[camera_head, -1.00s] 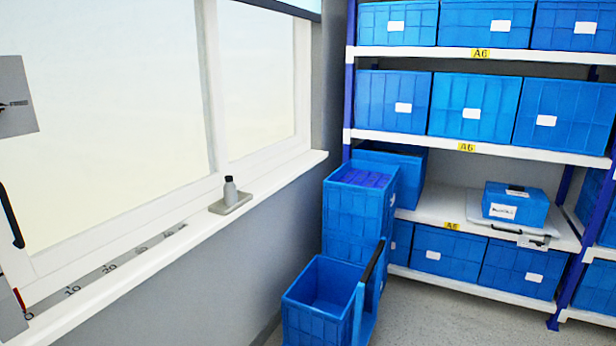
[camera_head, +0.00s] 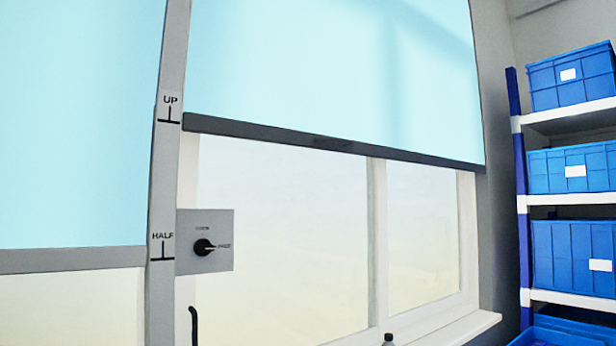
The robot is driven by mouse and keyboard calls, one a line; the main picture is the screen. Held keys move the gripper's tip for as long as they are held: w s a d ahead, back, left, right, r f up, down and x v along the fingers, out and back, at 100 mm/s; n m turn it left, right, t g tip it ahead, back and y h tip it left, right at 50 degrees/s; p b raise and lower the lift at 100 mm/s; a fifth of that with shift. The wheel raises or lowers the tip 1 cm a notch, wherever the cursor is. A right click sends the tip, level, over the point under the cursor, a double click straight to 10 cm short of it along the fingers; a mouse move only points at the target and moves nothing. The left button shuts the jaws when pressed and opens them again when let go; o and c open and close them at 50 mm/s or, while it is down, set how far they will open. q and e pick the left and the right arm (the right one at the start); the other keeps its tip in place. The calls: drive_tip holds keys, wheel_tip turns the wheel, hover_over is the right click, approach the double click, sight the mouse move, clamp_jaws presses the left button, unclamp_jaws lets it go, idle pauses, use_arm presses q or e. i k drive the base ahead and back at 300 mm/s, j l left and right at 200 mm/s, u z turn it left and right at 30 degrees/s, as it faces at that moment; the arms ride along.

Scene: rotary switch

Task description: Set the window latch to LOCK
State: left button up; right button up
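A grey square plate (camera_head: 221,226) with a black rotary knob (camera_head: 204,247) is mounted at the window frame, left of centre. The knob's pointer appears tilted toward the lower right. Small labels sit above and to the right of the knob, too small to read surely, so I cannot tell which setting it is on. A black curved handle (camera_head: 193,326) shows below the plate, cut off by the bottom edge. Neither of my grippers is in view.
Two pale blue blinds (camera_head: 330,75) hang over the windows. A grey post (camera_head: 163,190) between them carries UP and HALF marks. Shelves with blue crates (camera_head: 572,168) stand at the right.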

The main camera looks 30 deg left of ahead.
sight(203, 248)
drive_tip(key=u, duration=1.5)
